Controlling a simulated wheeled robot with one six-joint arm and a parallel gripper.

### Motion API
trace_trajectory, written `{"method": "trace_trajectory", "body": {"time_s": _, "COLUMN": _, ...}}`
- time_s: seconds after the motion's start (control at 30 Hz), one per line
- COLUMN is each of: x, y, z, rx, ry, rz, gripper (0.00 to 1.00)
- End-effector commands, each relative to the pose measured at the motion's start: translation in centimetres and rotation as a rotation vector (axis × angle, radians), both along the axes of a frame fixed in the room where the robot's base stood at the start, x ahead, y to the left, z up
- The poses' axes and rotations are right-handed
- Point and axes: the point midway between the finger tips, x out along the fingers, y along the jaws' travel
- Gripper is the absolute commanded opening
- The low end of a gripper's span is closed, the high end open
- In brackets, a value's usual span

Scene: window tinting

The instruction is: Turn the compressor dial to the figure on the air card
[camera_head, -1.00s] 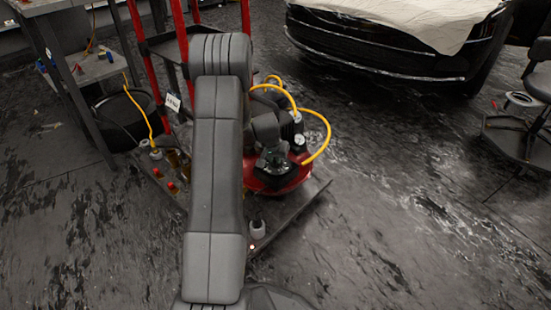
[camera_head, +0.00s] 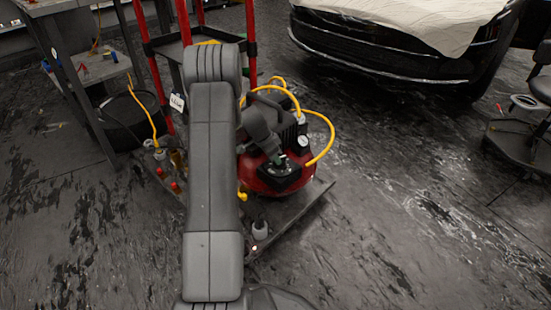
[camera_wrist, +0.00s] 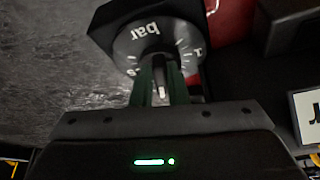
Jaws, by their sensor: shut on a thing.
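The compressor (camera_head: 262,178) is red with a black top and stands on a low dark base in the head view. Its dial (camera_wrist: 136,42) is a grey disc marked "bar" on a black housing, close up in the wrist view. My gripper (camera_wrist: 161,88) is shut on the dial's middle; its dark green fingers hide part of the scale. In the head view my gripper (camera_head: 279,160) is small, over the black block on the compressor. A white card (camera_head: 177,102) hangs by the red cart; its writing is too small to read.
Yellow hoses (camera_head: 322,125) loop off the compressor's right side beside a round gauge (camera_head: 303,141). The red-framed cart (camera_head: 153,60) and a workbench (camera_head: 92,68) stand at the left. A covered car (camera_head: 400,45) is behind. Bare floor (camera_head: 400,220) lies to the right.

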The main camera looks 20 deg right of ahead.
Motion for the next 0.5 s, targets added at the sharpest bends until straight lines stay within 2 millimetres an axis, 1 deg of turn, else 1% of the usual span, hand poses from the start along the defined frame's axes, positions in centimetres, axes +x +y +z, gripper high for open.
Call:
{"method": "trace_trajectory", "body": {"time_s": 0.2, "x": 0.21, "y": 0.07, "z": 0.0, "rx": 0.001, "ry": -0.001, "rz": -0.08, "gripper": 0.0}}
{"method": "trace_trajectory", "body": {"time_s": 0.5, "x": 0.25, "y": 0.07, "z": -0.02, "rx": 0.001, "ry": 0.0, "rz": -0.114, "gripper": 0.0}}
